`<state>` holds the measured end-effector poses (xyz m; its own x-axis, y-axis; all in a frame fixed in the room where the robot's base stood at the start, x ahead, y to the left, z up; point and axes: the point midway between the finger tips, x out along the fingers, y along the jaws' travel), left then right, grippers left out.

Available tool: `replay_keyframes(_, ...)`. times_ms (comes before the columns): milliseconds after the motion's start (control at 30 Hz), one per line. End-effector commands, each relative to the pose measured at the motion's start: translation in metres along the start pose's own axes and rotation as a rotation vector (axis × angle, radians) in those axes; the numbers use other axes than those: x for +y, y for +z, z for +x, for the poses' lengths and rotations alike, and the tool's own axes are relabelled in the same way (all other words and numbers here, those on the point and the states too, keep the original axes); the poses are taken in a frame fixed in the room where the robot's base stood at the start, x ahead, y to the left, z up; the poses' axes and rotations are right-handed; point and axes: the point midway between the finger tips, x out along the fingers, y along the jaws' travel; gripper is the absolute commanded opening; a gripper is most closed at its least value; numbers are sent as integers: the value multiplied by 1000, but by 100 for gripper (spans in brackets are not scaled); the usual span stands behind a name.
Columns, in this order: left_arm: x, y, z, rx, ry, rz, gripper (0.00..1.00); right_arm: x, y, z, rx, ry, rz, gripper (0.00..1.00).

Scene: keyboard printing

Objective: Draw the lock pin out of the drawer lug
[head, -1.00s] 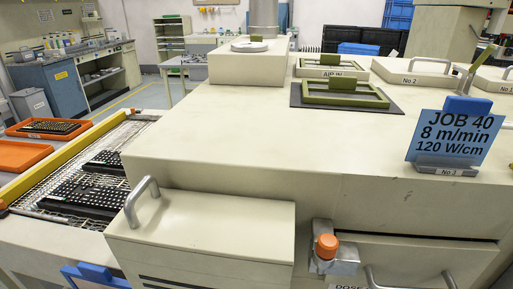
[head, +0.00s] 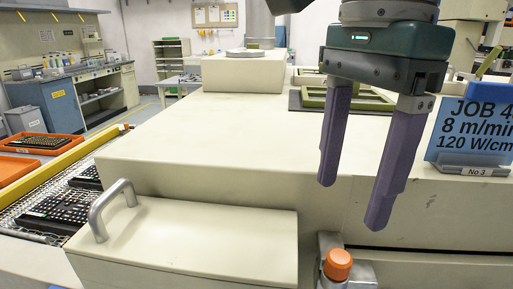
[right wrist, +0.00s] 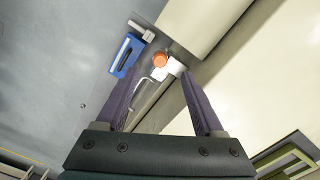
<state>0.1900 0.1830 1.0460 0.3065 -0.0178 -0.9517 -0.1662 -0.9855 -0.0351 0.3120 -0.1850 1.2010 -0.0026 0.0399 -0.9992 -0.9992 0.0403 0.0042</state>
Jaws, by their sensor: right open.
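The lock pin shows its round orange head (head: 338,264) on top of a grey metal lug (head: 328,243) on the machine's front, at the bottom of the head view. The orange head (right wrist: 160,59) also shows in the right wrist view, beyond the fingers, with the pale lug (right wrist: 175,67) beside it. My right gripper (head: 352,205) is open and empty, fingers pointing down, above the pin and apart from it. It also shows in the right wrist view (right wrist: 160,112). The pin's shaft is hidden in the lug. My left gripper is not in view.
A beige box with a grey handle (head: 108,212) stands left of the lug. A blue job sign (head: 470,125) stands right of my gripper. A conveyor (head: 35,205) with keyboards runs at the left. The machine's broad top (head: 220,135) is largely clear.

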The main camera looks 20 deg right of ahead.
Motion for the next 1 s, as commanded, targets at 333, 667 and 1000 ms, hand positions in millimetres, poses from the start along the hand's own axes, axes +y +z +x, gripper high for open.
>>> replay_keyframes(333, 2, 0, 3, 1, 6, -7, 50, 0, -10, 39, 42, 2, 24, 70)
replay_keyframes(667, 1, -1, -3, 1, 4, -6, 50, 0, -12, 90, 40, -2, 22, 70)
replay_keyframes(1000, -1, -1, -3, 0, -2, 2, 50, -1, -12, 99, 40, -6, 19, 70)
